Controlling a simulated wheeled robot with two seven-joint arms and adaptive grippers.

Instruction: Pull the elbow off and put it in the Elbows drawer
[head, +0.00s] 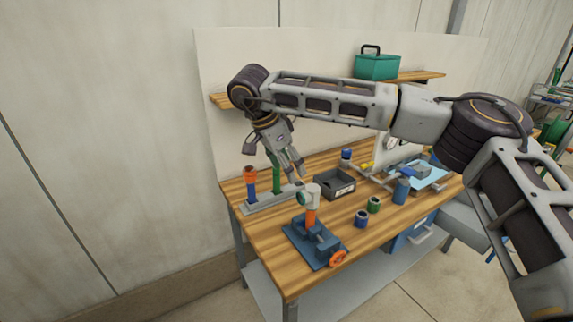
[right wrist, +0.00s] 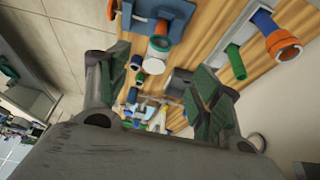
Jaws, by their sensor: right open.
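The elbow (head: 313,188) is white with a teal-ringed opening. It sits on top of an upright orange pipe (head: 311,216) held in a blue vise (head: 318,243) on the bench. In the right wrist view the elbow (right wrist: 158,46) shows at the top, beyond the finger tips, with the vise (right wrist: 160,14) behind it. My right gripper (head: 275,161) is open and empty, above and to the left of the elbow, apart from it. A blue drawer (head: 408,244) with a pale handle is under the bench; I cannot read a label. My left gripper is out of view.
A grey rack (head: 270,201) with orange-topped and green pipes stands left of the vise. A dark bin (head: 336,184), blue (head: 361,218) and green (head: 374,204) fittings and a blue cylinder (head: 401,190) stand on the bench. A teal box (head: 376,67) sits on the shelf.

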